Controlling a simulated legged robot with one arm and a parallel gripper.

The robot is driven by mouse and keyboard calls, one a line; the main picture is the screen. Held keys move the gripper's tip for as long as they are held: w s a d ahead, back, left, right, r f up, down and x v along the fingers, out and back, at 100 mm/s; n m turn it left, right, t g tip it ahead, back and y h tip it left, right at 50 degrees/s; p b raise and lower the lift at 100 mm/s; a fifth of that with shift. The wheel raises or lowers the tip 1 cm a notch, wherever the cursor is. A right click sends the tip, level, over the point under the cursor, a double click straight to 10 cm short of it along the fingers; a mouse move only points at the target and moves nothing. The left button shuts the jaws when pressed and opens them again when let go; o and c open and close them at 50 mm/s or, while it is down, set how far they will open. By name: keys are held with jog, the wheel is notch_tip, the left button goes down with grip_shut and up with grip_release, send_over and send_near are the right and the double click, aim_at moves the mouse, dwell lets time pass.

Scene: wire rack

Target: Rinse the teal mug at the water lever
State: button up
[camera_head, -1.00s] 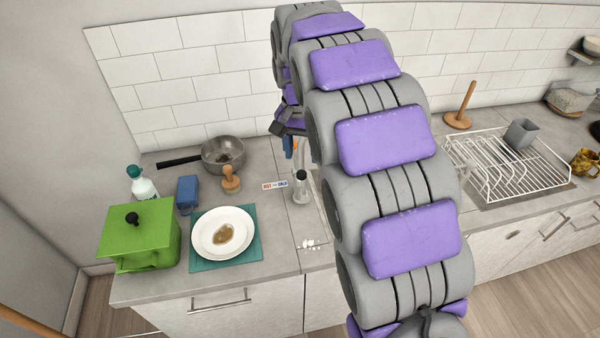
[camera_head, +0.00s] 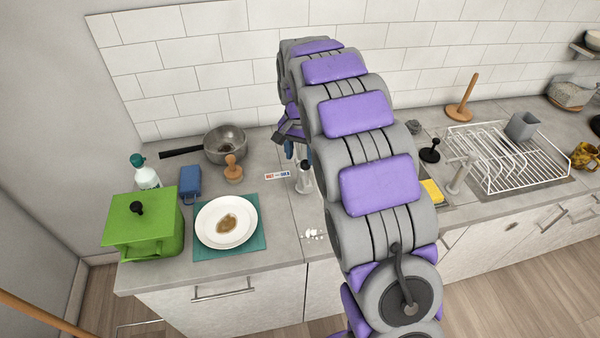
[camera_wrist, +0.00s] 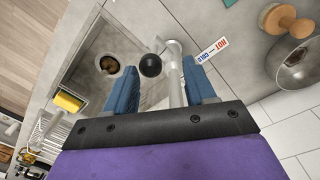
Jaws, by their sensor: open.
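My gripper (camera_wrist: 161,68) is open, its blue fingers either side of a pale metal tap (camera_wrist: 173,62) and a black ball knob (camera_wrist: 150,65); I cannot tell whether they touch. In the head view one blue finger shows beside my arm, which hides the rest. An upright metallic piece with a dark top (camera_head: 304,180) stands near the HOT–COLD label (camera_head: 277,176), also in the wrist view (camera_wrist: 212,50). A round item with a brown inside (camera_wrist: 108,67) is in the sink (camera_wrist: 88,48); I cannot tell whether it is the mug or the drain. No teal mug is clearly visible.
A green pot (camera_head: 143,222), white plate (camera_head: 226,221) on a teal mat (camera_head: 258,240), and a pan (camera_head: 225,145) stand left. A wire rack (camera_head: 510,160) and yellow sponge (camera_head: 431,191) are right. White specks (camera_head: 313,235) lie near the counter's front.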

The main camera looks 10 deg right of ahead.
aim_at(306, 170)
jog(key=d+f, duration=0.1)
jog(key=f, duration=0.1)
jog(key=d+f, duration=0.1)
jog(key=f, duration=0.1)
jog(key=d+f, duration=0.1)
jog(key=f, duration=0.1)
jog(key=shift+s+b, duration=0.1)
jog(key=shift+b, duration=0.3)
jog(key=shift+a+f, duration=0.15)
jog(key=shift+f, duration=0.15)
jog(key=shift+a+f, duration=0.25)
jog(key=shift+a, duration=0.75)
jog(key=shift+d, duration=0.5)
jog(key=shift+c, duration=0.9)
jog(key=shift+d, duration=0.35)
jog(key=c, duration=0.3)
jog(key=shift+a, duration=0.55)
grip_shut()
jog(key=shift+d, duration=0.15)
